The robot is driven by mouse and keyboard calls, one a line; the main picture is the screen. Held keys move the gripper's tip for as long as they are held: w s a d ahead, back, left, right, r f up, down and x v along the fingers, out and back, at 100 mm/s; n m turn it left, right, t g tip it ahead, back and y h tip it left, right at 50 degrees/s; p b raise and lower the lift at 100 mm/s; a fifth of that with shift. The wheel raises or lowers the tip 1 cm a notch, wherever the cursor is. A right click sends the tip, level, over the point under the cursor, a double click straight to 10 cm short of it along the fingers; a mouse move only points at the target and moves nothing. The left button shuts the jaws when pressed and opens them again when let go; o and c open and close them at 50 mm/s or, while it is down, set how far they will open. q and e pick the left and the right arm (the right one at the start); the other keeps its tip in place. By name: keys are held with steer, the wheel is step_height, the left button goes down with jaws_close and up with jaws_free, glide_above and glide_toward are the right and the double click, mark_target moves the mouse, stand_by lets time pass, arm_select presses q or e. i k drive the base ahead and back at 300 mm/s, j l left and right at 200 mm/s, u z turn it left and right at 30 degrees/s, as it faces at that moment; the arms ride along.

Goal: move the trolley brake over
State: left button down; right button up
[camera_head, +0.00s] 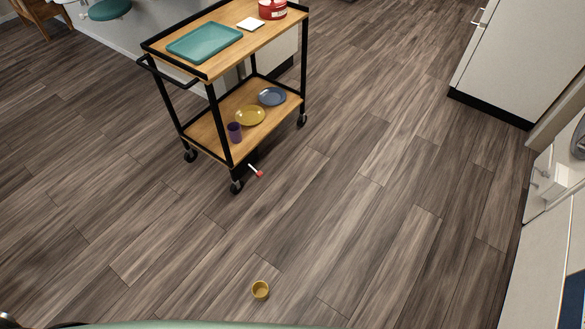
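The trolley (193,117) stands in the upper left of the head view. It has a black frame, two wooden shelves and black castors. The brake (256,171) appears to be a short white lever with a red tip. It sticks out low on the trolley, just right of the front castor (236,187), pointing down and to the right. Its inner end is hidden in the dark area under the lower shelf. Neither of my grippers is in view.
The trolley carries a teal tray (204,42), a red pot (272,9), a yellow plate (250,115), a blue plate (272,96) and a purple cup (234,132). A yellow cup (260,290) stands on the floor. A white cabinet (525,60) is at right.

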mark_target(258, 174)
steer(key=z, duration=1.8)
steer(key=i+u, duration=0.25)
steer(key=i, duration=0.35)
steer(key=i+j+u, duration=0.35)
steer(key=i, duration=0.25)
steer(key=i+u, duration=0.35)
steer(key=i, duration=0.3)
steer(key=i+l+u, duration=0.1)
steer(key=i+u, duration=0.25)
steer(key=i, duration=0.25)
steer(key=i+l+u, duration=0.35)
steer(key=i, duration=0.3)
steer(key=i+u, duration=0.1)
steer(key=i, duration=0.8)
steer(key=i+u, duration=0.1)
steer(key=i, duration=0.8)
steer(key=i+l+u, duration=0.1)
steer(key=i, duration=0.75)
steer(key=i+l+u, duration=0.15)
steer(key=i, duration=0.3)
steer(key=u, duration=3.8)
